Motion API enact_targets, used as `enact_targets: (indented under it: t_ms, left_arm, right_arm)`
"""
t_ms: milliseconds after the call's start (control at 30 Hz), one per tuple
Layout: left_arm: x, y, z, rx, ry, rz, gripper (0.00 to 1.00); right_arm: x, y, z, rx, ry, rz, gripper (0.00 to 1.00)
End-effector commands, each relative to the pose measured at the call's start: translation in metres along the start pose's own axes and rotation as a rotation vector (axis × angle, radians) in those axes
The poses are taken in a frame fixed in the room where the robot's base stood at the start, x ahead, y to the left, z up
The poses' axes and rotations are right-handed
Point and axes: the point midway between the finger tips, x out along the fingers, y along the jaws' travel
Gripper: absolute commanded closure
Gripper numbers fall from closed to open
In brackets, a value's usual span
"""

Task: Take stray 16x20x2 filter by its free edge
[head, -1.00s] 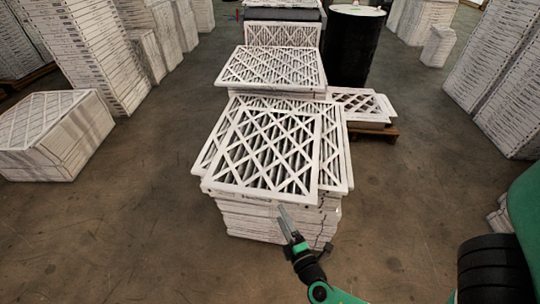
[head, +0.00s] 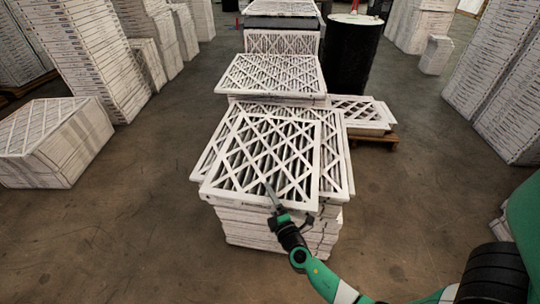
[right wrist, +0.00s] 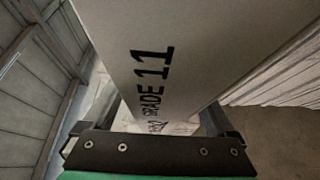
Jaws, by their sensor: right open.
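The stray filter (head: 243,150), a white lattice frame over grey pleats, lies on top of the near stack and sits askew toward the front left. My right gripper (head: 271,194) is at its near edge, right of that edge's middle, with a finger seen over the rim. In the right wrist view, the white edge marked "GRADE 11" (right wrist: 190,55) runs between the two spread fingers of the gripper (right wrist: 163,118). The gripper is open, and I cannot tell whether either finger touches the filter. My left gripper is not in view.
The near stack (head: 255,225) of filters stands on the floor under the stray one. Another filter stack (head: 272,75) and a black drum (head: 352,55) stand behind. A boxed stack (head: 55,150) stands at left.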

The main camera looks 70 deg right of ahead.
Motion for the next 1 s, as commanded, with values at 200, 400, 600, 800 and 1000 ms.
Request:
enact_targets:
  t_ms: [200, 400, 600, 800, 1000]
  left_arm:
    - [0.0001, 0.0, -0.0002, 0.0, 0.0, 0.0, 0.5]
    - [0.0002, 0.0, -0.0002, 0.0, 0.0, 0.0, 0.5]
    - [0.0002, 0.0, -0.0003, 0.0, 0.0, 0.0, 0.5]
    - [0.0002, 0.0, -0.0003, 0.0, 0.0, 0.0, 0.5]
    - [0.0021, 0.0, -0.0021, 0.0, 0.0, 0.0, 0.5]
  right_arm:
    - [-0.0006, -0.0001, -0.0001, 0.0, 0.0, 0.0, 0.25]
    - [-0.0008, -0.0001, -0.0001, 0.0, 0.0, 0.0, 0.61]
    - [-0.0008, -0.0001, -0.0001, 0.0, 0.0, 0.0, 0.97]
    - [-0.0006, 0.0009, -0.0001, -0.001, 0.0, 0.002, 1.0]
    - [-0.0006, 0.0039, -0.0001, -0.001, 0.0, 0.002, 1.0]
